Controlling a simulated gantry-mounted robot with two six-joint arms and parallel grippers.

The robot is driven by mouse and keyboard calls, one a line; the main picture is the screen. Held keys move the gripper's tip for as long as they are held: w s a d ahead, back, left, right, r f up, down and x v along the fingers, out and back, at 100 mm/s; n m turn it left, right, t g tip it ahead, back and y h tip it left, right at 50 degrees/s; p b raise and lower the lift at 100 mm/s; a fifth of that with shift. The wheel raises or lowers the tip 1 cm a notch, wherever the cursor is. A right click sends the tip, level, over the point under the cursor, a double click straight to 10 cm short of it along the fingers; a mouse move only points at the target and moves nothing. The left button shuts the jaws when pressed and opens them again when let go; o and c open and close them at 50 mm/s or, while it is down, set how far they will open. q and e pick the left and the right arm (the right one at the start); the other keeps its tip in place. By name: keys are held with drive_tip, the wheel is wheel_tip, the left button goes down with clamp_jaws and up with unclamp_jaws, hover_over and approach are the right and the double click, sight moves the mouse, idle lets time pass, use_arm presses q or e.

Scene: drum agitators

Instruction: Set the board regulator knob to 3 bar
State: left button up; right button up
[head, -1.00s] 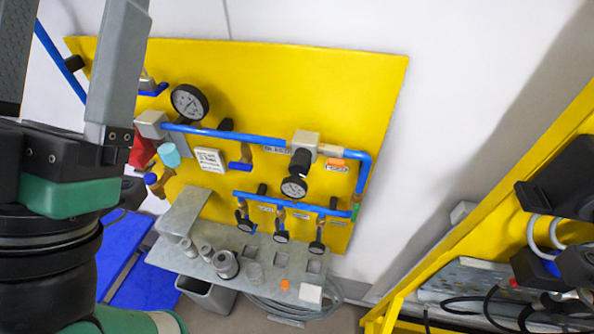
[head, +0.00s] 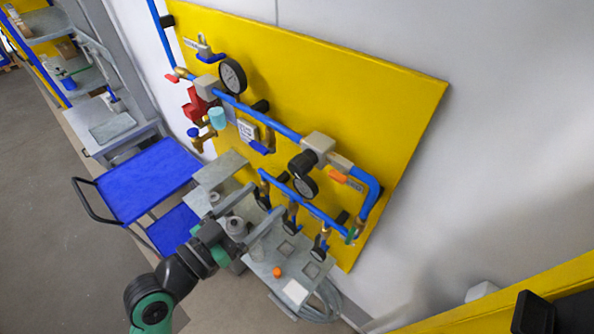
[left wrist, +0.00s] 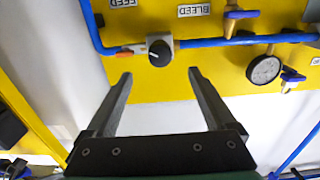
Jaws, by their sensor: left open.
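The regulator on the yellow board has a grey body (head: 319,142), a black knob (head: 301,164) and a small round gauge (head: 305,188) below it. In the left wrist view the black knob (left wrist: 159,53) shows face-on with a white mark, beyond and between the fingertips. Its setting in bar cannot be read. My left gripper (head: 269,199) is below and left of the regulator in the head view, pointing toward the board. In the left wrist view the left gripper (left wrist: 160,74) is open and empty, apart from the knob. My right gripper is not in view.
Blue pipes (head: 275,125) run along the board (head: 350,90). A larger gauge (head: 232,76) is at upper left. Lower valves and small gauges stand close to my fingers. A grey shelf (head: 318,268) sits below, and a blue cart (head: 150,180) stands left.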

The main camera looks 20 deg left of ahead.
sight(294, 172)
use_arm(q)
drive_tip(key=b+x, duration=0.1)
drive_tip(key=x, duration=0.1)
drive_tip(key=b+x, duration=0.1)
drive_tip(key=x, duration=0.2)
drive_tip(key=shift+w+d+f+b, duration=0.1)
drive_tip(key=shift+w+f+b, duration=0.15)
drive_tip(key=shift+b, duration=0.15)
drive_tip(key=x, duration=0.4)
drive_tip(key=shift+w+r, duration=0.2)
drive_tip(key=shift+r, duration=0.1)
drive_tip(key=shift+w+d, duration=0.15)
drive_tip(key=shift+w, duration=0.3)
drive_tip(key=c, duration=1.4)
